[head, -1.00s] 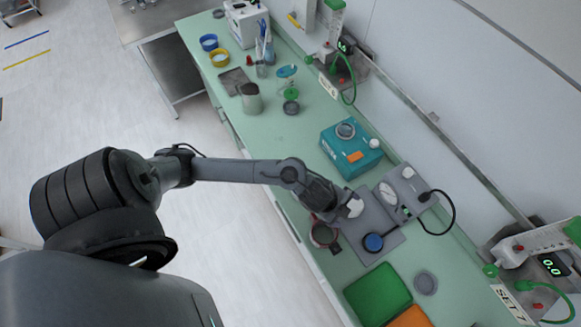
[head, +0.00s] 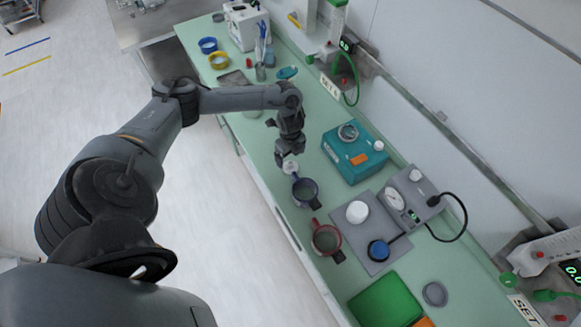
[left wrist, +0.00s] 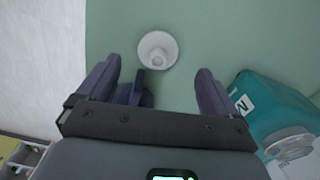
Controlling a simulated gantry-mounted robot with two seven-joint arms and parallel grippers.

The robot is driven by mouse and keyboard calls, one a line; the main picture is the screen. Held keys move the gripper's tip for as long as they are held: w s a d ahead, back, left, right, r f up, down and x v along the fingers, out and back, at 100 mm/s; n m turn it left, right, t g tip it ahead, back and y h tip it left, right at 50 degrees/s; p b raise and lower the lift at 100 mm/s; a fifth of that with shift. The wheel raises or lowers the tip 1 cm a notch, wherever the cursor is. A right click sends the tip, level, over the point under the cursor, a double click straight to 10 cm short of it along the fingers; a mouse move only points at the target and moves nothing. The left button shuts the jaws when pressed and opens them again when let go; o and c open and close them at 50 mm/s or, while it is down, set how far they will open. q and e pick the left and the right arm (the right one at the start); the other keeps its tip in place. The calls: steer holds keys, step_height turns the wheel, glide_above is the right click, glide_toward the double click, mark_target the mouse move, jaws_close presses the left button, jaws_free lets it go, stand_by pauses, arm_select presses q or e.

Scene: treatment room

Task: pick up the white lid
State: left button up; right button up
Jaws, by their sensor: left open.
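The white lid (head: 290,167), round with a small raised knob, lies on the green counter near its front edge. In the left wrist view the lid (left wrist: 157,50) shows whole, beyond my fingertips and between their lines. My left gripper (head: 287,156) is over the counter, right by the lid, with its jaws pointing down. In the left wrist view its two fingers (left wrist: 158,88) are wide apart and do not grip the lid. My right gripper is in neither view.
A dark blue cup (head: 305,192) stands close to the lid; part of it shows under my fingers. A red cup (head: 326,240), a grey device (head: 371,235) with a white round piece (head: 357,211), and a teal box (head: 352,158) stand nearby. Green tray (head: 385,303) is farther off.

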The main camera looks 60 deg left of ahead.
mark_target(291, 163)
arm_select(q)
steer(key=f, duration=0.4)
steer(key=shift+s+d+f, duration=0.1)
steer(key=shift+d+f, duration=0.15)
steer(key=shift+f, duration=0.75)
steer(key=c, duration=1.1)
steer(key=shift+r, duration=0.15)
